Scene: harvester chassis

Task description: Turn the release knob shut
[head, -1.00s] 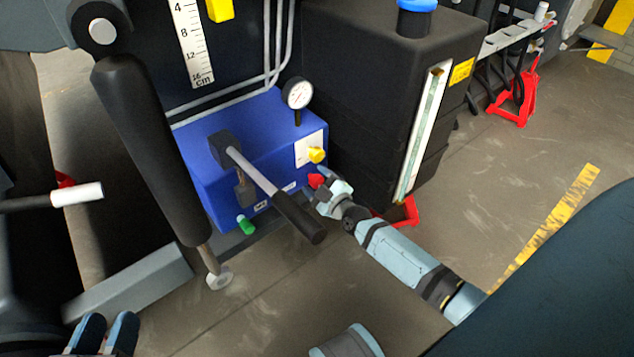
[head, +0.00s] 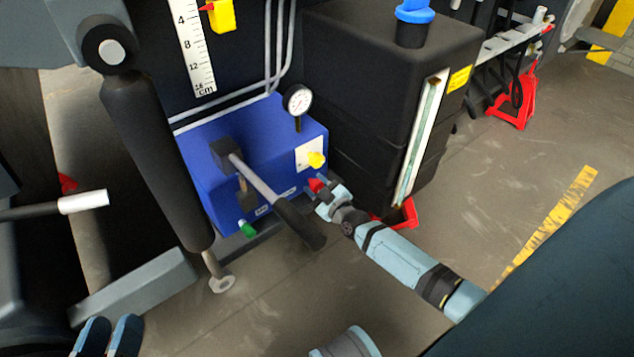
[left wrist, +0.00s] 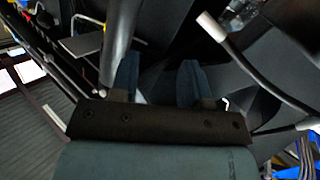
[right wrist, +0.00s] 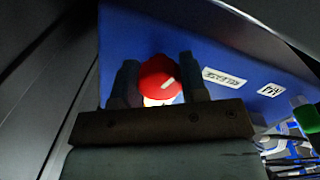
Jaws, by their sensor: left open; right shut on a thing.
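The release knob is the red knob (head: 316,185) on the right end of the blue pump block (head: 225,150). In the right wrist view the red knob (right wrist: 159,77) has a white mark on its face and a "RELEASE" label beside it. My right gripper (head: 327,187) is shut on the knob, with one finger at each side in the right wrist view (right wrist: 160,85). My left gripper (head: 108,335) is open and empty at the lower left, far from the knob. Its two fingers stand apart in the left wrist view (left wrist: 158,80).
A pump lever (head: 275,205) with a black grip slants across the block, close to my right gripper. A yellow knob (head: 316,160), a gauge (head: 298,100) and a green cap (head: 246,229) are nearby. A black tank (head: 380,90) stands behind; a cylinder (head: 155,150) stands left.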

